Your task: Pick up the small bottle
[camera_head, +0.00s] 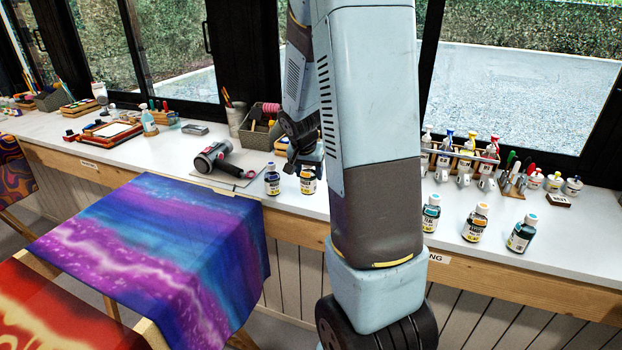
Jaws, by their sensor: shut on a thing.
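My gripper (305,162) is partly hidden behind my pale blue arm link. It is shut on a small bottle (308,184) with a dark lower part and a white and yellow label, near the front of the white counter. The bottle looks upright; I cannot tell whether its base touches the counter. A similar small bottle (272,179) with a dark body and pale label stands just to its left, apart from the gripper. The fingertips are small and dark in this view.
Several small bottles (475,223) stand on the white counter (400,205) at the right. A rack of spray bottles (460,160) is behind them. A grey handheld tool (215,160) lies left of my gripper. A purple and blue cloth (150,250) hangs in front.

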